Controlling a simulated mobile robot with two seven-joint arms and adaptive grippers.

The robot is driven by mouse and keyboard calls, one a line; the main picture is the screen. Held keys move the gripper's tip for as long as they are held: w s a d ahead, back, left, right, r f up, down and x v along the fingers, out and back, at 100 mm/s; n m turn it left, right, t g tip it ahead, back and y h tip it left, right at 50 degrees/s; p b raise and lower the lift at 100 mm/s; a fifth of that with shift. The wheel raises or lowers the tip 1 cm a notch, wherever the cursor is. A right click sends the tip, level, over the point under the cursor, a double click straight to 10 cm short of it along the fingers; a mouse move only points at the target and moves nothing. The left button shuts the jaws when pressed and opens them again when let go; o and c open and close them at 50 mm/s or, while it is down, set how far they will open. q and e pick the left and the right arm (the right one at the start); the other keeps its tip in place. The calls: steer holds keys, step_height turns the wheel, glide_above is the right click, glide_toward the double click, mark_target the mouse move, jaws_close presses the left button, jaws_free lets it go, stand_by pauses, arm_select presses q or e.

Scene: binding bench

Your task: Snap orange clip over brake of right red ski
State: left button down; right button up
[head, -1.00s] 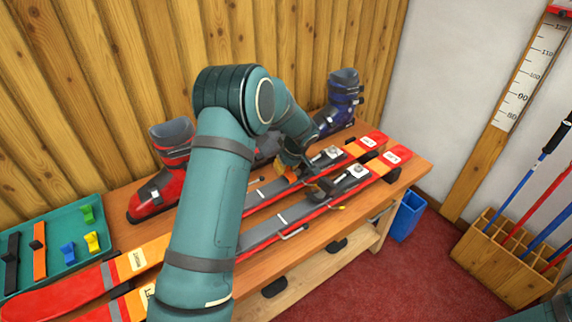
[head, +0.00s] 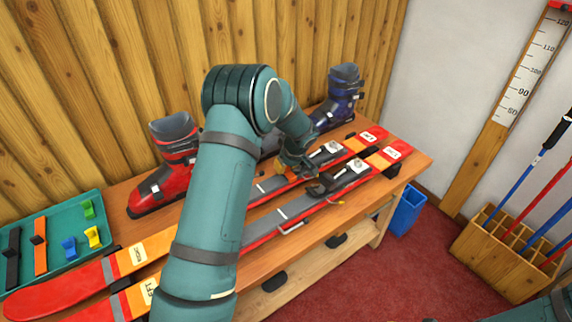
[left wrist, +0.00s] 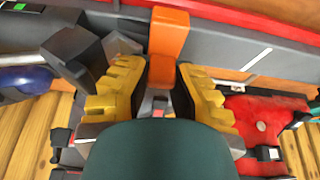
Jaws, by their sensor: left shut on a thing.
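My left gripper (head: 294,170) is low over the right red ski (head: 365,139), the farther of two skis lying on the bench, near its binding. In the left wrist view its yellow-padded fingers (left wrist: 163,88) are shut on the orange clip (left wrist: 168,42), which sticks out beyond them. Behind the clip the grey and red ski (left wrist: 232,52) shows close by. The right ski's brake is largely hidden by my gripper in the head view, and I cannot tell whether the clip touches it. My right gripper is not in view.
The left red ski (head: 396,152) lies nearer, with its brake (head: 291,227) showing. A red boot (head: 160,185) and a blue boot (head: 341,95) stand behind. A green tray (head: 58,205) holds several clips and straps at left. A blue bin (head: 405,212) stands beyond the bench.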

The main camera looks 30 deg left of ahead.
arm_select(q)
steer(key=shift+f, duration=0.15)
steer(key=shift+c, duration=1.7)
jaws_free()
steer(key=shift+r, duration=0.2)
steer(key=shift+w+r, duration=0.1)
steer(key=shift+r, duration=0.35)
steer(key=shift+r+p, duration=2.05)
steer(key=shift+r, duration=2.4)
